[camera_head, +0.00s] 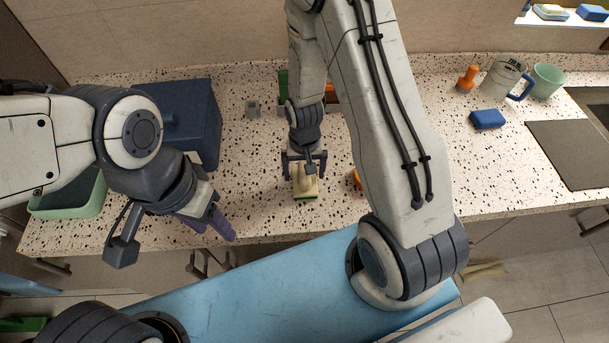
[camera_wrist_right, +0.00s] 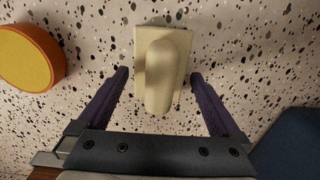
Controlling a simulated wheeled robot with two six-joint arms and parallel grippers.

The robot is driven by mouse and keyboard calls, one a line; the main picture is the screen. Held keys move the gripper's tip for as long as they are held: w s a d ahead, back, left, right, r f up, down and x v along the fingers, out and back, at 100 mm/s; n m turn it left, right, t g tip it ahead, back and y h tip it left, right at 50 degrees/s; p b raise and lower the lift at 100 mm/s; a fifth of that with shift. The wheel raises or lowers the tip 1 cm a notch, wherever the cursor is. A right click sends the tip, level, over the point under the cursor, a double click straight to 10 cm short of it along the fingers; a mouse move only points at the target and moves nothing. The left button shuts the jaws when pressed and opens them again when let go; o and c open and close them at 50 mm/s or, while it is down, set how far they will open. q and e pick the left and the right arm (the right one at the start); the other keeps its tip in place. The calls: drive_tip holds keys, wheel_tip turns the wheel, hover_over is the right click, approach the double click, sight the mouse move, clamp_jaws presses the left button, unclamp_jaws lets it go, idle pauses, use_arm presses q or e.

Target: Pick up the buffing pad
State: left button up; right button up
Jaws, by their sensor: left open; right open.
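The buffing pad (camera_head: 305,183) is a cream block with a rounded handle on top, lying on the speckled counter. It also shows in the right wrist view (camera_wrist_right: 161,75), upper middle. My right gripper (camera_head: 304,158) is open above it. In the right wrist view its two purple fingers (camera_wrist_right: 160,75) stand on either side of the pad's near part, with a gap on each side. My left gripper (camera_head: 224,228) is open and empty over the front edge of the counter, to the left of the pad.
An orange round thing with a yellow top (camera_wrist_right: 30,58) lies beside the pad. A dark blue box (camera_head: 196,115) and a green bin (camera_head: 75,203) stand to the left. A blue sponge (camera_head: 487,119), orange object (camera_head: 467,78), measuring jug (camera_head: 503,76) and green cup (camera_head: 546,80) stand at right.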

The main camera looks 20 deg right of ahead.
drive_tip(key=shift+f, duration=0.75)
drive_tip(key=c, duration=1.2)
drive_tip(key=shift+r, duration=0.1)
